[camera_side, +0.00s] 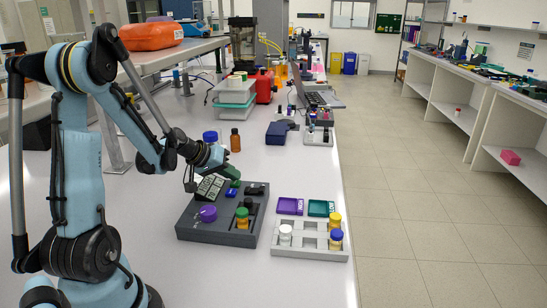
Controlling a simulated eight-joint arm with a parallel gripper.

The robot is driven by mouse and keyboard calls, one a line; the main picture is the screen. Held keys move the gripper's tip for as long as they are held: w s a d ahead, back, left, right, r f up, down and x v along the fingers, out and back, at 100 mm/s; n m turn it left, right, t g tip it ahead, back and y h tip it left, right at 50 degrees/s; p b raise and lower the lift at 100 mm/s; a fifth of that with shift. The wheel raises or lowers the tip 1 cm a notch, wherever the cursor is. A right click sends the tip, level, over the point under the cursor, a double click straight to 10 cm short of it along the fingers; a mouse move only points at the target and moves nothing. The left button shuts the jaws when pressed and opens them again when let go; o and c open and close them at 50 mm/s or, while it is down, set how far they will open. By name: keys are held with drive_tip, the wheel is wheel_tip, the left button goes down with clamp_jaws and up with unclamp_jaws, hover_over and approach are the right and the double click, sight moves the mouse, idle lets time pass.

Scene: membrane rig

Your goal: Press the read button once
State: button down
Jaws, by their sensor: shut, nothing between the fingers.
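A small meter with a pale display of dark digits (210,187) stands tilted at the back left of a dark grey tray (192,234). I cannot make out the read button at this size. My gripper (191,186) reaches down at the left edge of the meter, very close to it; I cannot tell whether they touch. Its fingers are small and dark here, shut with nothing held. A green part (230,173) shows behind the meter, partly hidden by my wrist.
The grey tray also holds a purple round piece (207,213), a blue piece (230,193) and a yellow-banded vial (242,217). A white rack (308,253) with vials stands to the right. Blue-capped and brown bottles (235,140) stand behind.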

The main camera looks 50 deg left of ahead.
sight(232, 182)
drive_tip(key=shift+r, duration=0.65)
drive_tip(key=shift+r, duration=2.5)
